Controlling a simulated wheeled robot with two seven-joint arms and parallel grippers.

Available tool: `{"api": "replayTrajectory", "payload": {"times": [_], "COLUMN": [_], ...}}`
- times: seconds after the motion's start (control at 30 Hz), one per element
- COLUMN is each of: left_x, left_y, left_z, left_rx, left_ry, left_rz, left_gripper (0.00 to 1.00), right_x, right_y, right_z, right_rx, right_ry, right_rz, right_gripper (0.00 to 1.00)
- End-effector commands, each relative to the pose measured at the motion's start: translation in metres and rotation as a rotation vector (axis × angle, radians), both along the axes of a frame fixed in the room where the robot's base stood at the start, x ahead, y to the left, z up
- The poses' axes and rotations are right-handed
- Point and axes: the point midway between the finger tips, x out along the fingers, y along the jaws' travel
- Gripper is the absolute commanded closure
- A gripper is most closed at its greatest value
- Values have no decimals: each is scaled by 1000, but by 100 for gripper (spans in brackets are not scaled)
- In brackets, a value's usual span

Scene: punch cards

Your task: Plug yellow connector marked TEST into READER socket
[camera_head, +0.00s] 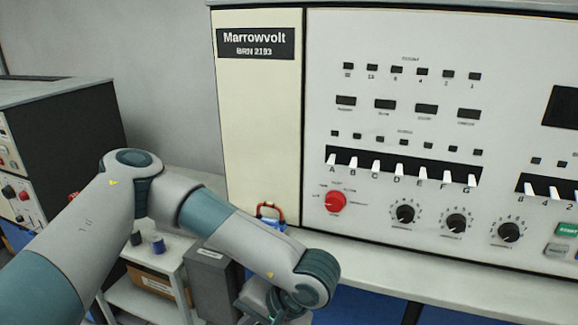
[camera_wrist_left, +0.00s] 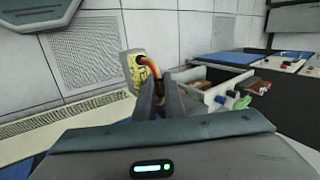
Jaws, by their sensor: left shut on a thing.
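In the left wrist view, a yellow connector (camera_wrist_left: 138,72) with dark markings and an orange-red cable (camera_wrist_left: 150,64) shows at the fingertips of my left gripper (camera_wrist_left: 160,84). The gripper is shut on it, and the fingers hide part of it. The marking is too small to read. In the head view my left arm reaches in from the left and bends down at the bottom middle, where its wrist hides the fingers and the connector. No socket labelled READER can be made out in either view. My right gripper is not in view.
The cream Marrowvolt console (camera_head: 262,120) fills the right side, with switches, knobs and a ledge. A blue item with a red loop (camera_head: 270,212) is near its lower left corner. A pale cart (camera_head: 140,300) with spools and a dark cabinet (camera_head: 75,140) stand left.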

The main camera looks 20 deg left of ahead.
Motion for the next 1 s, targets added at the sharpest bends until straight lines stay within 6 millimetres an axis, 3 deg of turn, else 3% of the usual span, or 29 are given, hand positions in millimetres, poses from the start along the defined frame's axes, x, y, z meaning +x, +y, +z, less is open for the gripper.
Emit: {"api": "replayTrajectory", "payload": {"times": [0.2, 0.4, 1.0], "left_x": [-16, -29, -30], "left_y": [0, 0, 0], "left_z": [-59, -98, -103], "left_rx": [3, 1, 0], "left_ry": [7, 3, 0], "left_rz": [1, -1, -1], "left_gripper": [100, 100, 100], "right_x": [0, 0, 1], "right_y": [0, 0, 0], "right_z": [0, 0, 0], "right_rx": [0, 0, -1], "right_ry": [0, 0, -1], "right_rz": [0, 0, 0], "right_gripper": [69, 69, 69]}}
